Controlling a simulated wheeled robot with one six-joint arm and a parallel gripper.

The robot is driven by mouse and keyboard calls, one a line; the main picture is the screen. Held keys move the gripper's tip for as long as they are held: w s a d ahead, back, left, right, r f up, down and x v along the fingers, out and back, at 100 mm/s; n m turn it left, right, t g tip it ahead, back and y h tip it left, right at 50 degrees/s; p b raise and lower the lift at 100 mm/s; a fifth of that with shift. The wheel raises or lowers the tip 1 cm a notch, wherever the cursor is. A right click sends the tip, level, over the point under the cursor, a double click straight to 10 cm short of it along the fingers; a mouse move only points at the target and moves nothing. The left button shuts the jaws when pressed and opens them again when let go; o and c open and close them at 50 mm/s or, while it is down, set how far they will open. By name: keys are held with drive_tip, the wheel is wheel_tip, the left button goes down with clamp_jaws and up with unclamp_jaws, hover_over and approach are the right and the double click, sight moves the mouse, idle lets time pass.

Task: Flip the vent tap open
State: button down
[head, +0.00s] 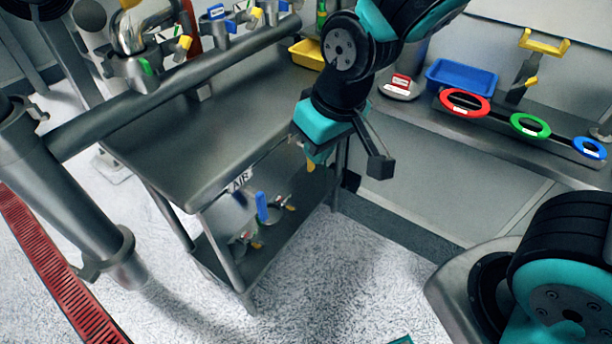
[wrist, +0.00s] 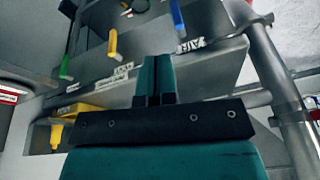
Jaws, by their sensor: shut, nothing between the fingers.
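Several lever taps line the front edge of the steel bench. In the wrist view they have a blue handle (wrist: 177,18), a yellow handle (wrist: 113,43) and a green handle (wrist: 65,67). The label by the blue one reads AIR (wrist: 190,44); the label nearest the yellow one (wrist: 123,71) is too small to read surely, so I cannot tell for certain which tap is the vent. My gripper (wrist: 154,62) is shut and empty, apart from the handles. In the head view my gripper (head: 316,152) is at the bench's front right corner, partly hiding the taps there.
The bench (head: 170,140) has a lower shelf with small clamps and fittings. A yellow bin (head: 307,54) stands on its back right. A side counter holds a blue tray (head: 462,77) and coloured rings (head: 465,102). A thick pipe (head: 170,92) crosses over the bench's left side.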

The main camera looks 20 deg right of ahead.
drive_tip(key=w+f+t+h+b, duration=0.2)
drive_tip(key=w+f, duration=0.3)
drive_tip(key=f, duration=0.3)
drive_tip(key=w+f+n+t+h+b, duration=0.1)
drive_tip(key=w+f+t+b, duration=0.1)
drive_tip(key=w+f, duration=0.4)
wheel_tip(320, 180, down, 3)
drive_tip(key=shift+r+t+h, duration=0.2)
drive_tip(key=shift+t+h, duration=0.2)
drive_tip(key=w+d+f, duration=0.4)
drive_tip(key=w+f, duration=0.4)
drive_tip(key=shift+d+p, duration=0.4)
drive_tip(key=shift+p, duration=0.05)
